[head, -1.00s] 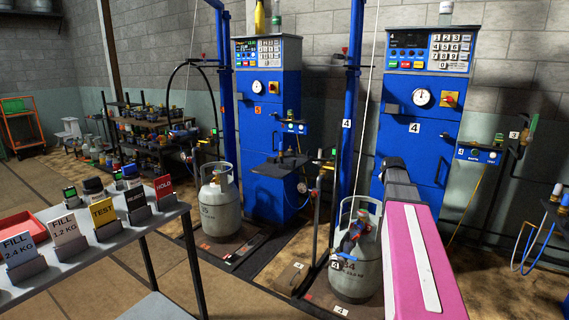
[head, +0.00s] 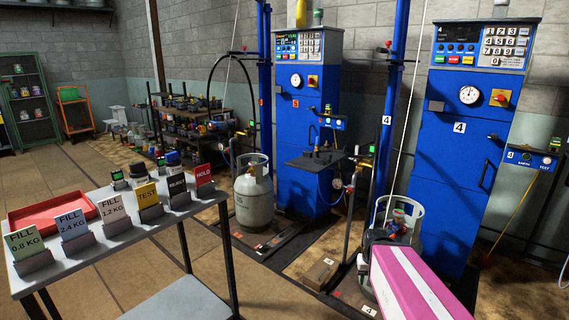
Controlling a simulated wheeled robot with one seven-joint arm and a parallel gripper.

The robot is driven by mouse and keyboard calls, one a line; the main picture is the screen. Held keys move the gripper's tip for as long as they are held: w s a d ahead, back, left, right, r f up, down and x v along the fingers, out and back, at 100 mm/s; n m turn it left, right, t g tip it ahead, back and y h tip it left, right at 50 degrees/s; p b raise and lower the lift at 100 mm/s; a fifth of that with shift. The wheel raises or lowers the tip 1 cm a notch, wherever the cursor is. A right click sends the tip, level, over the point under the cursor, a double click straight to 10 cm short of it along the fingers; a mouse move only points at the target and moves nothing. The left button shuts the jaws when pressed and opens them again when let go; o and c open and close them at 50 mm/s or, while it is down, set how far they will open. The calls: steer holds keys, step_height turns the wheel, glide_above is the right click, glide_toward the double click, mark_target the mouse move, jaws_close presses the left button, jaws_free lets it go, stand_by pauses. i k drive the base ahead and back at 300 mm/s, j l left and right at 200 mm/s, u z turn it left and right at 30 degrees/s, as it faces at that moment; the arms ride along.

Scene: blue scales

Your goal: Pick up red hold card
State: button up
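The red HOLD card (head: 203,174) stands upright in a grey holder at the right end of a row of cards on the grey table, at the left of the head view. My arm, with a pink and white link, shows at the lower right, in front of the gas cylinder at station 4. The fingers of my gripper cannot be made out, so its opening is hidden. The arm is well to the right of the red card and apart from it.
The grey table (head: 120,246) also bears a yellow TEST card (head: 148,196), several FILL cards and a red tray (head: 50,208). A grey cylinder (head: 254,196) stands right of the table. Blue filling machines (head: 305,130) stand behind. Floor is clear at left.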

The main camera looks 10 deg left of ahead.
mark_target(202, 173)
steer(key=u, duration=1.6)
